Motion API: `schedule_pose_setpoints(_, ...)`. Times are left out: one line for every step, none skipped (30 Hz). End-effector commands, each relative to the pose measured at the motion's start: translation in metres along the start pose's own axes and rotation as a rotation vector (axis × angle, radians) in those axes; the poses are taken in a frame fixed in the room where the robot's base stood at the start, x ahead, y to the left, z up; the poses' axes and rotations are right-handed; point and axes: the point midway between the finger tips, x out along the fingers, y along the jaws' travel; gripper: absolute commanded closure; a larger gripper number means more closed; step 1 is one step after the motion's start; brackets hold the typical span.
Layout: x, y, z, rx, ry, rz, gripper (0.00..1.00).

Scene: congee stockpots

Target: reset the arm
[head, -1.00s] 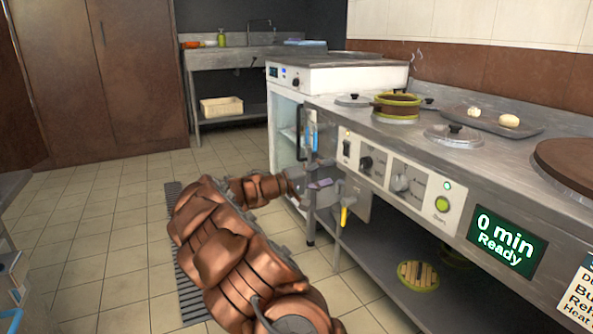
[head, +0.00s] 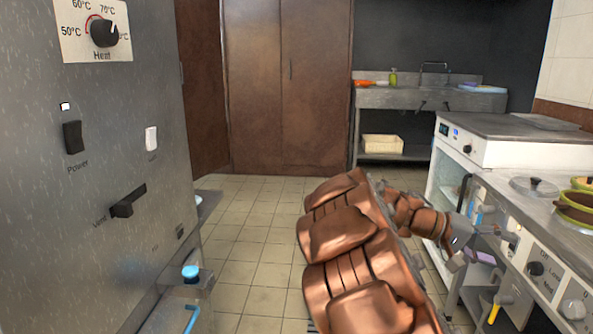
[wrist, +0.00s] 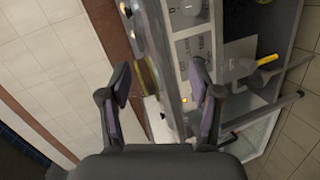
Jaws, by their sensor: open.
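My gripper (wrist: 159,95) is open in the wrist view, with its two dark, purple-padded fingers apart and nothing between them. In the head view my gripper (head: 487,246) is at the right, at the end of my copper arm, by the front of the steel cooking counter (head: 520,205). The arm reaches forward and is bent. The finger gap is hard to make out in the head view. I cannot tell whether the gripper touches the counter front.
A grey cabinet (head: 120,190) with a heat dial, power switch and vent slider stands close at the left. A green pot (head: 577,210) and a lid (head: 534,187) are on the counter. A sink (head: 430,98) stands at the back. Tiled floor (head: 255,225) is open in the middle.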

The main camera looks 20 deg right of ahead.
Motion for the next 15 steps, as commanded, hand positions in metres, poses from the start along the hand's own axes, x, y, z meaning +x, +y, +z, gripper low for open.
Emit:
schedule_pose_setpoints(-0.014,0.021,0.007,-0.005,-0.006,-0.034,0.37)
schedule_pose_setpoints(-0.018,0.026,0.012,-0.012,-0.011,-0.056,0.37)
schedule_pose_setpoints(-0.026,0.032,0.019,-0.018,-0.015,-0.086,0.37)
schedule_pose_setpoints(-0.031,0.036,0.025,-0.023,-0.018,-0.108,0.37)
schedule_pose_setpoints(-0.037,0.041,0.029,-0.029,-0.02,-0.131,0.37)
schedule_pose_setpoints(-0.044,0.045,0.036,-0.037,-0.023,-0.162,0.37)
schedule_pose_setpoints(-0.05,0.048,0.042,-0.046,-0.025,-0.186,0.37)
schedule_pose_setpoints(-0.055,0.052,0.047,-0.055,-0.028,-0.209,0.37)
schedule_pose_setpoints(-0.063,0.057,0.054,-0.064,-0.029,-0.241,0.37)
schedule_pose_setpoints(-0.069,0.06,0.06,-0.073,-0.03,-0.265,0.37)
schedule_pose_setpoints(-0.075,0.063,0.065,-0.082,-0.03,-0.29,0.37)
schedule_pose_setpoints(-0.083,0.067,0.071,-0.094,-0.029,-0.323,0.37)
schedule_pose_setpoints(-0.09,0.07,0.077,-0.105,-0.028,-0.349,0.37)
schedule_pose_setpoints(-0.096,0.073,0.082,-0.116,-0.027,-0.372,0.37)
schedule_pose_setpoints(-0.104,0.077,0.09,-0.13,-0.026,-0.406,0.37)
